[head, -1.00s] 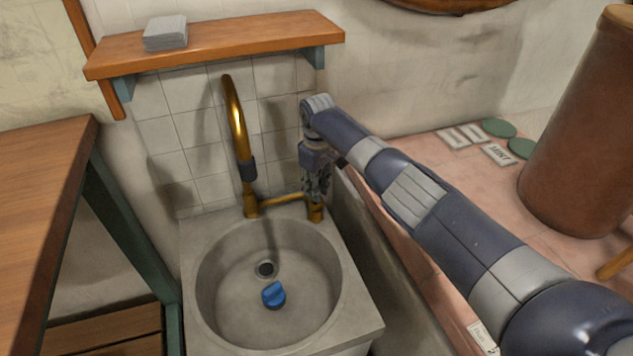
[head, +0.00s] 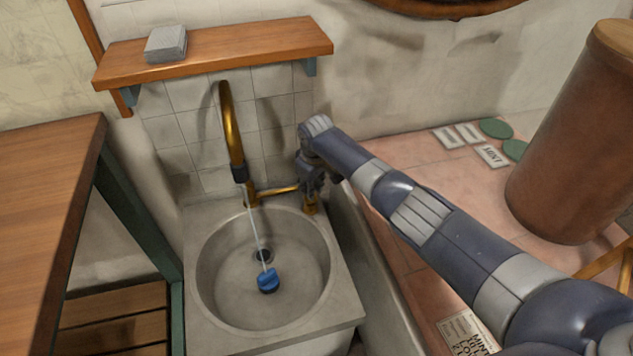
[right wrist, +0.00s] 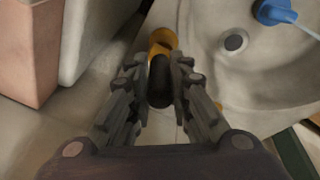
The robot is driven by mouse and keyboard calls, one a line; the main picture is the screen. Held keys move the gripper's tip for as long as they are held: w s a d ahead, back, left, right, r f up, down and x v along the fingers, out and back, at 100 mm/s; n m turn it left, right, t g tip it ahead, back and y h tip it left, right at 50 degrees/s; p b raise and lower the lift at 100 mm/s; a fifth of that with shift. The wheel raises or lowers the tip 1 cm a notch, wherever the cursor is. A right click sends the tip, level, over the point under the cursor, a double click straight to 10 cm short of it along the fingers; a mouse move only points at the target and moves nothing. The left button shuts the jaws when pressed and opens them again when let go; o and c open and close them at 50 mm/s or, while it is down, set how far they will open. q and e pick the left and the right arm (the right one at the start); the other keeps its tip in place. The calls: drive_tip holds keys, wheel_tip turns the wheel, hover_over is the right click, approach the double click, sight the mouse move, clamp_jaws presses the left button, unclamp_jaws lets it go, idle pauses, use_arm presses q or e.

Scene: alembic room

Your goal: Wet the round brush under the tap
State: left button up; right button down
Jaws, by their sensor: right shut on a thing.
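The blue round brush (head: 268,281) lies in the round stone basin (head: 215,306), just in front of the drain; it also shows at the top right of the right wrist view (right wrist: 274,12). The brass tap (head: 231,125) arches over the basin with a dark collar at its spout. A thin pale stream of water (head: 252,225) runs from the spout down to the brush. My right gripper (head: 312,187) is shut on the dark tap handle (right wrist: 160,82) on the brass valve, right of the spout. My left gripper is not in view.
A wooden shelf (head: 225,50) with a grey stack (head: 166,43) hangs above the sink. A wooden table (head: 45,190) stands at the left. A brown cylinder (head: 565,150), green discs and labelled cards sit at the right.

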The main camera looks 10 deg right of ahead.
idle(0.3)
drive_tip(key=c, duration=1.4)
unclamp_jaws()
drive_tip(key=shift+c, duration=0.2)
drive_tip(key=v, duration=1.2)
drive_tip(key=shift+d, duration=0.1)
